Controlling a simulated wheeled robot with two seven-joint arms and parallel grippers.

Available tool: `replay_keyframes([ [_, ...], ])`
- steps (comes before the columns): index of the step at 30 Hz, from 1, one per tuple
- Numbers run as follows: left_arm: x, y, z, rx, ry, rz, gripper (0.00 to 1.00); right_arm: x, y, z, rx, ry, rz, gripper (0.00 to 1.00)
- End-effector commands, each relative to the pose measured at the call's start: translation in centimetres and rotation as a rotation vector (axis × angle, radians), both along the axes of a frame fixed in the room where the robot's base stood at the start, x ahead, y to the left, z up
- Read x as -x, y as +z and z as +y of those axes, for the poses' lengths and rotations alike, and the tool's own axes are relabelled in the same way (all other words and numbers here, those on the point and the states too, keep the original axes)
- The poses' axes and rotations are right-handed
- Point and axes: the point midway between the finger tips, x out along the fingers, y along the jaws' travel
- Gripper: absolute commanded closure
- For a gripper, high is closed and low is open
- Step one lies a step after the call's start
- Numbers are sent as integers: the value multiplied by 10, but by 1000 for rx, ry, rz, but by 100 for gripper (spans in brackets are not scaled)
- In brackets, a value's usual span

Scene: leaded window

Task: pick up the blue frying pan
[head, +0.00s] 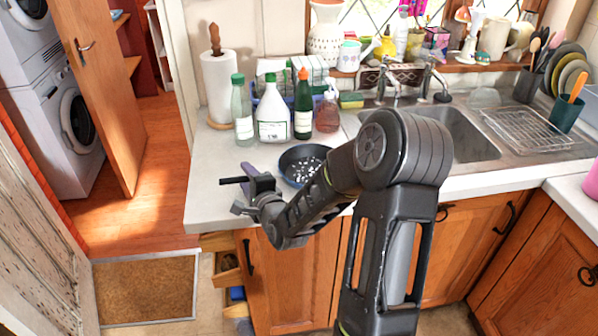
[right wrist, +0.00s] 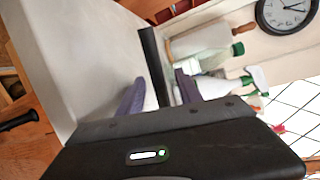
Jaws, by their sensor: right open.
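The frying pan (head: 312,153) sits on the counter near its front edge. It is dark blue with a pale speckled pattern inside, and my right arm covers its near side. My left gripper is not in view.
Several bottles (head: 272,112) and a paper towel roll (head: 217,84) stand behind the pan. The sink (head: 470,140) and a dish rack (head: 525,128) are to the right. The counter's left end (head: 205,190) is clear. Drawers (head: 228,270) stand open below it.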

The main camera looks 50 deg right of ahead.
Motion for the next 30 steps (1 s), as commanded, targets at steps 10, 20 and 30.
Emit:
replay_keyframes([
  [10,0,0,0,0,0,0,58,0,0,0,0,0,0,58],
  [20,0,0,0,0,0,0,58,0,0,0,0,0,0,76],
  [30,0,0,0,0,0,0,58,0,0,0,0,0,0,100],
])
